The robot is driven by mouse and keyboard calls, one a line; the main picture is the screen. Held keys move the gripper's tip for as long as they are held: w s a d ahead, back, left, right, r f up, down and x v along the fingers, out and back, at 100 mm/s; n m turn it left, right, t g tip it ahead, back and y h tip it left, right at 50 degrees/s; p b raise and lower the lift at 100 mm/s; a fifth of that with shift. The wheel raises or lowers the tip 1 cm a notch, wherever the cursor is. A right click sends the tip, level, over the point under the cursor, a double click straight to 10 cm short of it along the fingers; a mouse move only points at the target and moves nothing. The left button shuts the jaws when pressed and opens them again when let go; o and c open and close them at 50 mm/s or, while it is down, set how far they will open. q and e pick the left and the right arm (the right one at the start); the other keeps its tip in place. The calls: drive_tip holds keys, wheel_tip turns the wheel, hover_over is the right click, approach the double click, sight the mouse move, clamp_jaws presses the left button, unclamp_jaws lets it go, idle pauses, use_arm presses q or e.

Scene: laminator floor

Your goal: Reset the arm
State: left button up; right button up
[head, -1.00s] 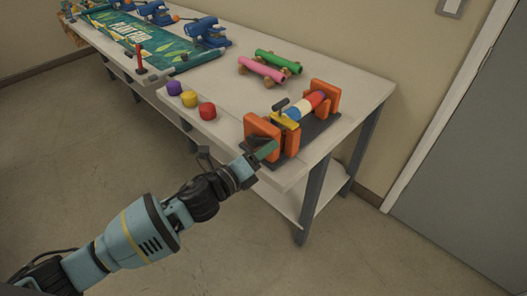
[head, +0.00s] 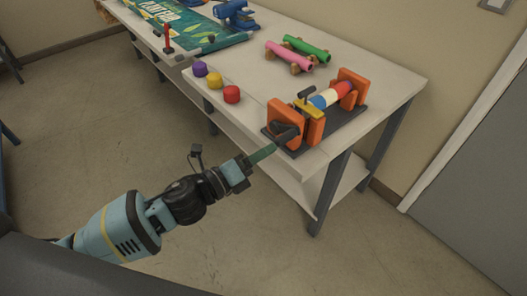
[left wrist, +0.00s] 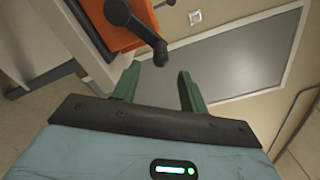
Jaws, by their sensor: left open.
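My left gripper (head: 262,152) is open and empty, off the near edge of the table by the orange roller machine (head: 283,118). In the left wrist view its two green fingers (left wrist: 157,88) stand apart with nothing between them. The machine's black crank handle (left wrist: 135,25) hangs just past the fingertips in that view, apart from them. In the head view the crank shows close to the fingertips. My left arm reaches in from the lower left. My right gripper is in neither view.
The white table (head: 375,75) carries purple, yellow and red caps (head: 232,94), a pink roll (head: 288,55), a green roll (head: 306,46) and a teal banner (head: 185,22). A grey door (head: 470,170) stands at right. The floor in front is clear.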

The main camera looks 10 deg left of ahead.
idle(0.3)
use_arm(q)
drive_tip(key=s+a+f+n+g+y+p, duration=0.1)
drive_tip(key=s+a+f+n+y, duration=0.2)
drive_tip(key=s+f+n, duration=0.5)
drive_tip(key=s+a+f+n+g+y+p, duration=0.1)
drive_tip(key=s+a+f+n+g+y, duration=0.1)
drive_tip(key=s+f+n, duration=0.7)
drive_tip(key=s+a+f+n+g+y+p, duration=0.1)
drive_tip(key=s+a+f+n+y, duration=0.3)
drive_tip(key=s+f+n, duration=0.4)
drive_tip(key=s+a+n+g, duration=0.1)
drive_tip(key=s+n, duration=0.4)
drive_tip(key=s, duration=0.2)
drive_tip(key=shift+f, duration=0.2)
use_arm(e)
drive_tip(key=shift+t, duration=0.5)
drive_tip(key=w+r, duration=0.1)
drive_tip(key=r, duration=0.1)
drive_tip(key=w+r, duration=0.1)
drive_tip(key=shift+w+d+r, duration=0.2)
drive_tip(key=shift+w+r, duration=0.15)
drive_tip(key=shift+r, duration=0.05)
